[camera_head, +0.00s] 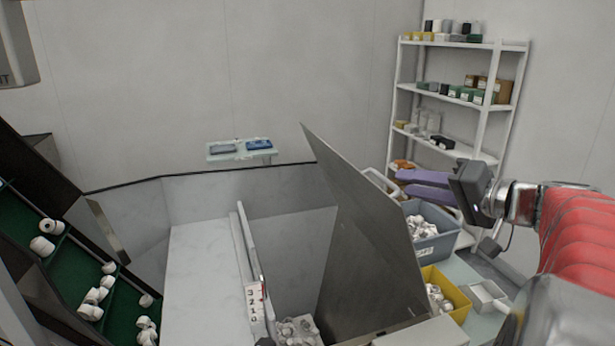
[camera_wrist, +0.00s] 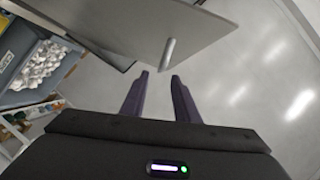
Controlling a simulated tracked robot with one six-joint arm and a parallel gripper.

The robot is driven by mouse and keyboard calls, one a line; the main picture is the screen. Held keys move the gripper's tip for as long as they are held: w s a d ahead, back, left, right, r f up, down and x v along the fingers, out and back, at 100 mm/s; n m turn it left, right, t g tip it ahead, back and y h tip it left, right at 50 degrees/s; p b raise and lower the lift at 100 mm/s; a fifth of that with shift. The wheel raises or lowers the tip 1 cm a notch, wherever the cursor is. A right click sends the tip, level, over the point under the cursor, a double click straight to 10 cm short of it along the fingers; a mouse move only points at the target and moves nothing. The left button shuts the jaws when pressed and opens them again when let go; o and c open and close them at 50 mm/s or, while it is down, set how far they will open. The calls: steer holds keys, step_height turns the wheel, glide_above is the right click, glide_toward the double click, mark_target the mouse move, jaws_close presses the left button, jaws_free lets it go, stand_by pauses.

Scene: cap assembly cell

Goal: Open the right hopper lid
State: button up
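The right hopper lid (camera_head: 368,245) is a flat grey metal panel in the head view. It stands raised and tilted, and the hopper beneath it is uncovered, with whitish parts (camera_head: 298,329) at the bottom. In the wrist view the lid (camera_wrist: 120,30) fills the upper middle, with a short cylindrical handle (camera_wrist: 168,53) on its face. My gripper (camera_head: 402,182) is to the right of the lid in the head view. In the wrist view its two purple fingers (camera_wrist: 159,77) are apart with nothing between them, and the handle lies just beyond the fingertips.
A blue-grey bin (camera_head: 432,240) and a yellow bin (camera_head: 455,293), both with parts, stand right of the lid below my arm. A shelf rack (camera_head: 487,125) stands behind. Green-lined sloping trays (camera_head: 75,265) with white caps are at left. Grey floor (camera_wrist: 250,90) is open at right in the wrist view.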

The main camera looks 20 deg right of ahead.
mark_target(389, 181)
steer(key=x, duration=0.8)
steer(key=shift+w, duration=0.1)
steer(key=shift+c, duration=0.4)
jaws_close()
steer(key=shift+f, duration=0.1)
